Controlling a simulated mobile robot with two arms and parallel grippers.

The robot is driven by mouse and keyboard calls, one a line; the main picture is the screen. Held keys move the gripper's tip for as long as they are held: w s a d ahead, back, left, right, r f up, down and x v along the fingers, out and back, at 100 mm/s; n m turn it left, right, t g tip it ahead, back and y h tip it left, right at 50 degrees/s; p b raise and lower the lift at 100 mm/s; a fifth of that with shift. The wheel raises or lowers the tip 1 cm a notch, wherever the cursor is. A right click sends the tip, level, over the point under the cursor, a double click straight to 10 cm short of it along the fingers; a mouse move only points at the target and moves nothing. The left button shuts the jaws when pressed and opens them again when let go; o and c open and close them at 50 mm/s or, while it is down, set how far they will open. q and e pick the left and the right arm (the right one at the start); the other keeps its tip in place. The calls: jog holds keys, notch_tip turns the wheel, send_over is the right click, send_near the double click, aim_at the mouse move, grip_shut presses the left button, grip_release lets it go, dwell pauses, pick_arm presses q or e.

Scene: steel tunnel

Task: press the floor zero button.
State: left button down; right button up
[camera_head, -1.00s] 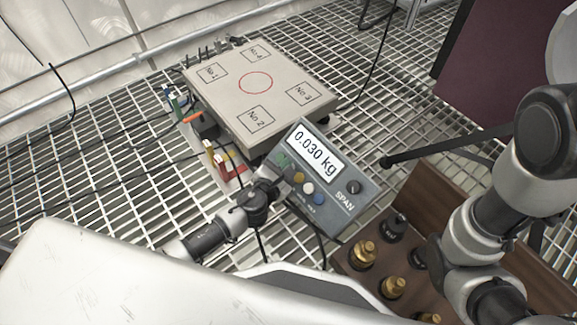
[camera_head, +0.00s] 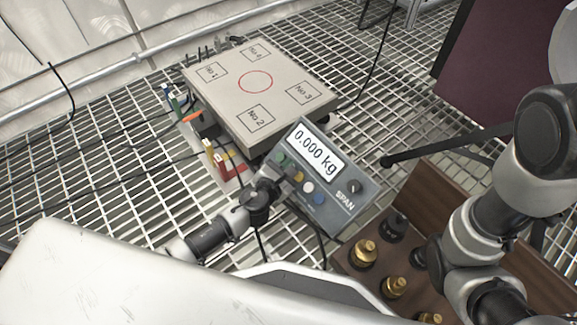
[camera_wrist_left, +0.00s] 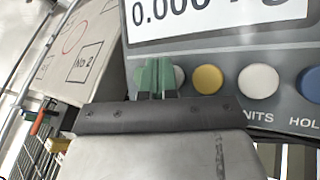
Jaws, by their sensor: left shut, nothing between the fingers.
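The scale's grey control box (camera_head: 335,205) has a lit display (camera_head: 317,152) reading 0.000 kg. Below it is a row of buttons: a green one (camera_head: 283,160), a yellow one (camera_head: 297,177), a white one (camera_head: 307,187) and a blue one (camera_head: 319,200). My left gripper (camera_head: 277,168) is shut and empty, its tips at the green button. My right gripper is out of view.
The bare weighing platform (camera_head: 256,82) with a red circle stands behind the box. A wooden rack (camera_head: 440,188) with brass weights (camera_head: 363,253) lies to the right. Cables and coloured parts (camera_head: 225,160) lie left of the box on grating (camera_head: 90,180).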

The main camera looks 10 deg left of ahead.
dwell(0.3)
pick_arm(q)
jog(key=shift+s+a+r+p, duration=0.15)
jog(key=shift+s+r+p, duration=0.15)
jog(key=shift+p, duration=0.2)
notch_tip(320, 180, up, 5)
jog(key=s+a+p, duration=0.2)
jog(key=p, duration=0.3)
jog(key=shift+s, duration=0.3)
dwell(0.6)
